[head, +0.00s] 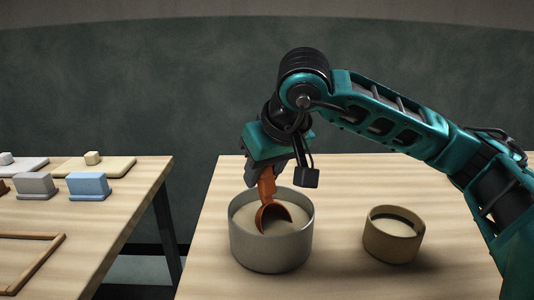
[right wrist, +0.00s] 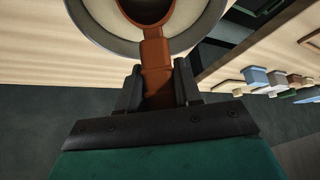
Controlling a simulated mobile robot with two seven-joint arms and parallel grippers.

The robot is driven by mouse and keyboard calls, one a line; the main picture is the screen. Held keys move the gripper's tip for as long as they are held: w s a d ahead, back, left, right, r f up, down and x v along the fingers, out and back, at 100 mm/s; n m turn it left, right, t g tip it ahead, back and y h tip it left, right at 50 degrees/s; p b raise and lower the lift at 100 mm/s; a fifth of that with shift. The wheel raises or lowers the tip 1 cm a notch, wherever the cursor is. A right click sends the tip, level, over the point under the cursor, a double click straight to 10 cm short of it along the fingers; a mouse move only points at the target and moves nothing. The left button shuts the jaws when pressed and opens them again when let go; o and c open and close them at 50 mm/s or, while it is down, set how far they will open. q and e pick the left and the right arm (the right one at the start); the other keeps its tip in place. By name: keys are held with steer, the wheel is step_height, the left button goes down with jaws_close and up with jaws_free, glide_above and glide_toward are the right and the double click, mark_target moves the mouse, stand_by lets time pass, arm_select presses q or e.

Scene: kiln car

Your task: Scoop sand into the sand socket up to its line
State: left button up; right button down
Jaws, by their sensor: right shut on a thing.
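My right gripper (head: 267,168) is shut on the handle of an orange-brown scoop (head: 268,190). The scoop's bowl is down inside a grey round tub of sand (head: 270,262), at or in the sand's surface. In the right wrist view the scoop's handle (right wrist: 155,60) runs between the two fingers (right wrist: 158,85), and the tub's rim (right wrist: 100,35) shows around the bowl. A smaller tan round pot (head: 390,243), probably the sand socket, stands to the right of the tub. It has a dark band inside and a sand-coloured surface; its line is too small to tell. My left gripper is not in view.
A second table (head: 120,190) on the left, across a gap, holds a grey block (head: 35,184), a blue block (head: 88,184), boards and a wooden frame (head: 40,262). The table is clear between tub and pot.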

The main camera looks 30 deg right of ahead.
steer(key=shift+w+r+g+p, duration=0.2)
steer(key=shift+w+g+p, duration=0.5)
steer(key=shift+p, duration=0.5)
steer(key=w+g+p, duration=0.1)
steer(key=g+p, duration=0.1)
steer(key=p, duration=0.2)
steer(key=w+g+p, duration=0.2)
steer(key=g+p, duration=0.1)
steer(key=p, duration=0.2)
steer(key=shift+r+p, duration=0.1)
steer(key=shift+p, duration=0.2)
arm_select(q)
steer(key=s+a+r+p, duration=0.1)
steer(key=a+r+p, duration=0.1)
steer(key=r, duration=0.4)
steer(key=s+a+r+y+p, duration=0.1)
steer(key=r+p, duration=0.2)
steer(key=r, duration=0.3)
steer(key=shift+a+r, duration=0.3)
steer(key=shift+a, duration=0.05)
arm_select(e)
steer(key=shift+w+d+r+g, duration=0.1)
steer(key=shift+w+r+g, duration=0.2)
steer(key=shift+r+g, duration=0.35)
steer(key=shift+w+a+r+g, duration=0.1)
steer(key=shift+w+r+g, duration=0.15)
steer(key=shift+r+g, duration=0.45)
steer(key=shift+w+d+r+g, duration=0.1)
steer(key=shift+w+r+g, duration=0.25)
steer(key=shift+g, duration=0.6)
